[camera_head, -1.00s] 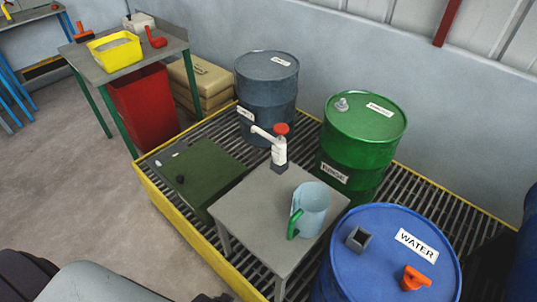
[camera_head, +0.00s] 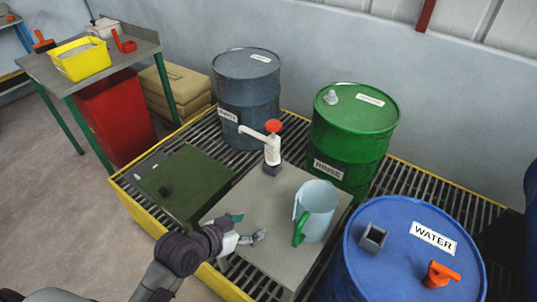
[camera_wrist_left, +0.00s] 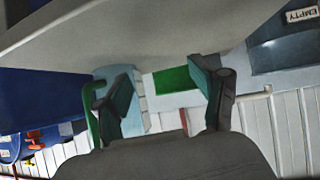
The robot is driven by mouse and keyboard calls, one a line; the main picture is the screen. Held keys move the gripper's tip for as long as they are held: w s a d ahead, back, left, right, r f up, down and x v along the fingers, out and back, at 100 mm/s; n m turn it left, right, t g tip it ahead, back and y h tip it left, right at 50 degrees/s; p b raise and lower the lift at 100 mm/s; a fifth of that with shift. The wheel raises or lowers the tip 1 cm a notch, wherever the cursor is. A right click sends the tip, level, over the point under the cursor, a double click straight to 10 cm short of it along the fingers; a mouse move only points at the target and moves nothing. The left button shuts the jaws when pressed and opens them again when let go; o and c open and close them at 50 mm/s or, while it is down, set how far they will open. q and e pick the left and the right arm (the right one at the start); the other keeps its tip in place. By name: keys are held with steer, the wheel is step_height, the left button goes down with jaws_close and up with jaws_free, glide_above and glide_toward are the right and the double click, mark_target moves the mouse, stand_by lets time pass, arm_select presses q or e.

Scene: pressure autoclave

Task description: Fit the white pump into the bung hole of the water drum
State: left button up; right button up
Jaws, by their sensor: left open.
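The white pump (camera_head: 272,150) with its red top stands upright in a dark grey block at the back of the small grey table. Its spout points left. The blue water drum (camera_head: 345,265) is at the front right; a square grey collar (camera_head: 373,237) with a dark opening stands on its lid. My left gripper (camera_head: 249,227) is open and empty over the table's front left part, in front of the pump and apart from it. In the left wrist view the open fingers (camera_wrist_left: 165,98) frame the background; I cannot pick out the pump there. My right gripper is not in view.
A light blue jug (camera_head: 318,208) with a green handle stands on the grey table (camera_head: 265,255), between gripper and water drum. An orange fitting (camera_head: 440,274) sits on the water drum. The green rinse drum (camera_head: 352,125) and a dark blue-grey drum (camera_head: 247,85) stand behind.

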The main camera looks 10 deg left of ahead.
arm_select(q)
steer(key=w+r+t+h, duration=0.1)
steer(key=w+r+t, duration=0.2)
steer(key=w+r, duration=0.25)
steer(key=t, duration=0.4)
glide_toward(273, 129)
step_height(273, 129, down, 2)
steer(key=a, duration=0.2)
steer(key=shift+n, duration=0.4)
steer(key=shift+d+p+x, duration=0.2)
steer(key=shift+x, duration=2.95)
steer(key=shift+d+p+x, duration=0.15)
steer(key=shift+d+x, duration=0.05)
steer(key=shift+x, duration=3)
steer(key=shift+s+a+f, duration=0.1)
steer(key=shift+s+f, duration=0.05)
steer(key=c, duration=1.3)
jaws_close()
steer(key=shift+r, duration=0.2)
